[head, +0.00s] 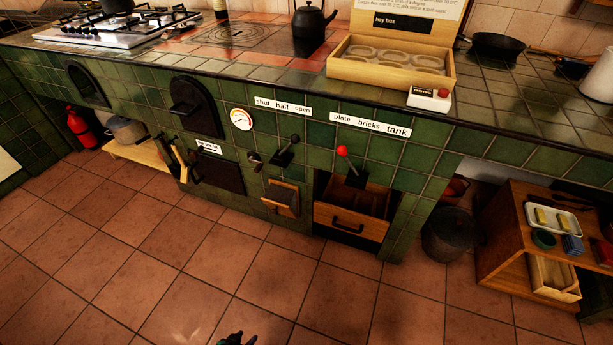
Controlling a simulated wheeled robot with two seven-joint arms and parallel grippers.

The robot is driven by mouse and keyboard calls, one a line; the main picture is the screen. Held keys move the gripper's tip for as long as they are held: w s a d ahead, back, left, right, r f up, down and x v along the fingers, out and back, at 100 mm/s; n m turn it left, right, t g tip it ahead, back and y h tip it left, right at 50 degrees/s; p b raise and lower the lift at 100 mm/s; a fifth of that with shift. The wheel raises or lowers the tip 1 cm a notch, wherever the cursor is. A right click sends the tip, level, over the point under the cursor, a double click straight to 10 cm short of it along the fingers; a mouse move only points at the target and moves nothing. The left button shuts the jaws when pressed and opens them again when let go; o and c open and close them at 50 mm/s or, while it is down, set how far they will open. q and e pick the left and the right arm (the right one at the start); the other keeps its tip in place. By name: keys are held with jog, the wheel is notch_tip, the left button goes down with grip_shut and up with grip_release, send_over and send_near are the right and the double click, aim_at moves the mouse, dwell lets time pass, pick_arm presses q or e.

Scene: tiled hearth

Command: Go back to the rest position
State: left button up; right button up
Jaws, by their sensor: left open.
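My left gripper (236,340) shows only as a small dark tip at the bottom edge, left of centre. It is open, over the tiled floor and apart from the hearth. The rest of that arm is outside the picture. My right gripper is not in view. The green tiled hearth (325,135) stands ahead. A lever with a red knob (342,151) sticks out below the "plate bricks tank" label (370,125). A wooden drawer (348,220) sits low in the hearth front, under this lever.
The terracotta floor (150,250) in front is clear. A wooden hay box (390,65) and black kettle (310,25) stand on the hearth top. A low wooden shelf unit (510,220) is at right, beside a dark pot (450,233). A red extinguisher (80,128) stands at left.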

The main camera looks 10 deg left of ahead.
pick_arm(q)
jog(key=w+d+r+g, duration=0.1)
jog(key=w+d+r, duration=0.1)
jog(key=w+r, duration=0.8)
jog(key=s+a+r+g+y, duration=0.1)
jog(key=s+r, duration=0.2)
jog(key=r, duration=0.9)
jog(key=s+a+r+g, duration=0.1)
jog(key=s+a+r, duration=0.1)
jog(key=r, duration=0.9)
jog(key=s+f+m+g, duration=0.1)
jog(key=s+f, duration=0.2)
jog(key=f, duration=2)
jog(key=s+a+f+g, duration=0.1)
jog(key=s+a+f, duration=0.1)
jog(key=s+f, duration=1.05)
jog(key=s+r+p, duration=0.4)
jog(key=r+p, duration=1.1)
jog(key=p, duration=0.1)
jog(key=shift+a+r+p, duration=0.15)
jog(key=shift+a+p, duration=0.15)
jog(key=shift+a, duration=0.05)
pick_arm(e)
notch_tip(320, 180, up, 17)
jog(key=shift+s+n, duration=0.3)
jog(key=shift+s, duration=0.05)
